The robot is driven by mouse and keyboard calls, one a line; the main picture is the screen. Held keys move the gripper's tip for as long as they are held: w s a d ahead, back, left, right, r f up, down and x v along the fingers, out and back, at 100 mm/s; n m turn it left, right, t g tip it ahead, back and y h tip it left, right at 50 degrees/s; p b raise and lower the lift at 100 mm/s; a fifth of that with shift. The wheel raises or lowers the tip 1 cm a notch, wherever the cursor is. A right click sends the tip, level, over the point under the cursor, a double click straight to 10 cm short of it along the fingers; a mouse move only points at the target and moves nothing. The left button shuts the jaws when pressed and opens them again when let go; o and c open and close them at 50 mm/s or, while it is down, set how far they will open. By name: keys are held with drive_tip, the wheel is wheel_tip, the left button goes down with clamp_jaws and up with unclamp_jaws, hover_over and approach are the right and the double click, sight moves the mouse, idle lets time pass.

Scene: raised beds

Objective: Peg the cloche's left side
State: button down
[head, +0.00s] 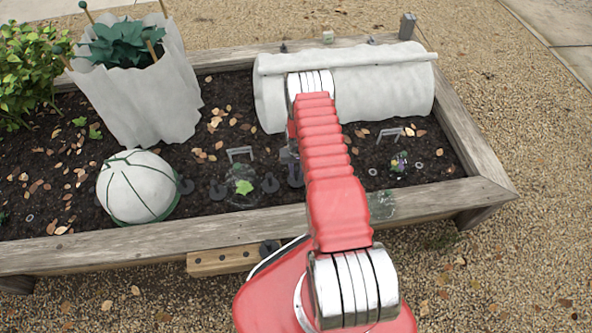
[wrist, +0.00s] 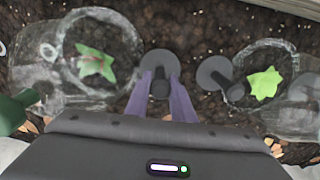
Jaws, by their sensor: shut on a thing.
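In the wrist view, my gripper (wrist: 160,80) has its purple fingers shut on a dark grey peg (wrist: 158,62) with a round disc. The peg is just right of a clear cloche (wrist: 128,38) over a green seedling. I cannot tell whether its tip is in the soil. In the head view, my red arm hides most of the gripper and the nearer ground. A clear cloche (head: 236,199) with a seedling sits left of the arm, dark pegs beside it.
A wooden raised bed (head: 120,240) holds dark soil with scattered leaves. A white fleece tunnel (head: 385,92) lies at the back right. A white fleece-wrapped plant (head: 150,105) and a white dome (head: 135,185) stand left. Metal hoops (head: 240,152) stick out of the soil.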

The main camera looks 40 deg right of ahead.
drive_tip(key=shift+f, duration=0.85)
idle(1.1)
drive_tip(key=c, duration=1.5)
unclamp_jaws()
drive_tip(key=shift+o, duration=0.2)
wheel_tip(320, 180, up, 14)
drive_tip(key=shift+f, duration=0.15)
